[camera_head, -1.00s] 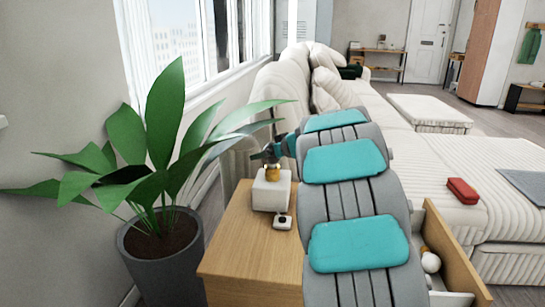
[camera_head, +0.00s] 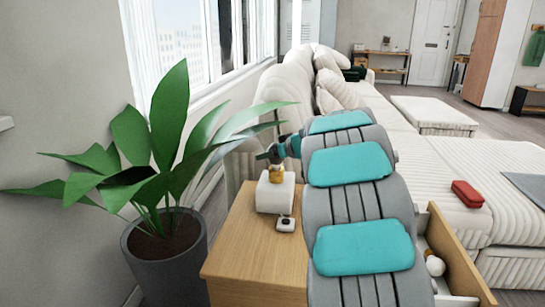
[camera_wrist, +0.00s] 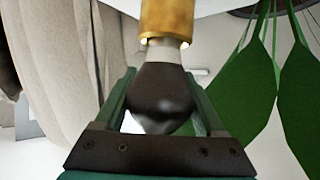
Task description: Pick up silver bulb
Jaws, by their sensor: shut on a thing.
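The silver bulb (camera_wrist: 160,93) shows in the wrist view as a dark, glossy, rounded body with a pale neck. My gripper (camera_wrist: 165,90) is shut on it, with one green finger on each side. A gold cylinder (camera_wrist: 167,20) meets the neck. In the head view, my gripper (camera_head: 270,154) is just above the gold cylinder (camera_head: 276,174) on a white block (camera_head: 275,195). The bulb is too small and covered to make out there. I cannot tell whether the bulb is still seated in the gold cylinder.
The block stands on a wooden side table (camera_head: 250,250) with a small white device (camera_head: 285,224) beside it. The potted plant (camera_head: 165,190) reaches close to my gripper. An open drawer (camera_head: 465,250) at right holds a white bulb (camera_head: 434,264). The sofa (camera_head: 470,160) lies behind.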

